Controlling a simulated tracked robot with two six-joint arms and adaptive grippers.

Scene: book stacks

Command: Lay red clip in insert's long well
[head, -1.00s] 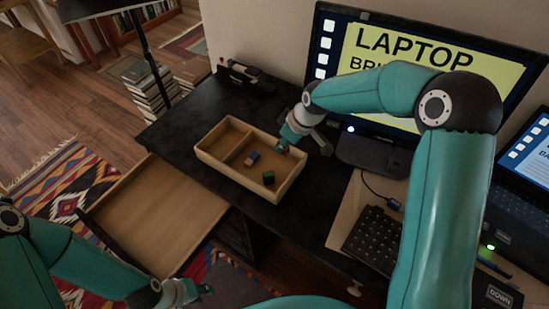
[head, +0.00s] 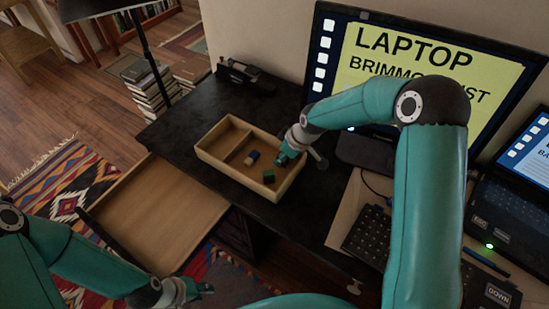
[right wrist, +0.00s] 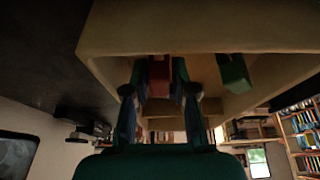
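The wooden insert (head: 209,156) lies on the black desk, split by a divider into a narrower left well and a wider right one. My right gripper (head: 283,160) reaches down into the right part, near its far right wall. In the right wrist view, the red clip (right wrist: 159,74) stands between the two fingers (right wrist: 160,88), which flank it closely; I cannot tell whether they press on it. The red clip is hidden in the head view. A green clip (head: 268,176) and a blue clip (head: 252,158) lie in the same well. My left gripper (head: 196,290) hangs low, away from the insert, its fingers too small to judge.
An open wooden drawer (head: 160,215) juts out below the desk's front edge. A monitor (head: 420,60) stands behind my right arm, with a keyboard (head: 370,237) and a laptop (head: 510,215) to the right. The desk left of the insert is mostly clear.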

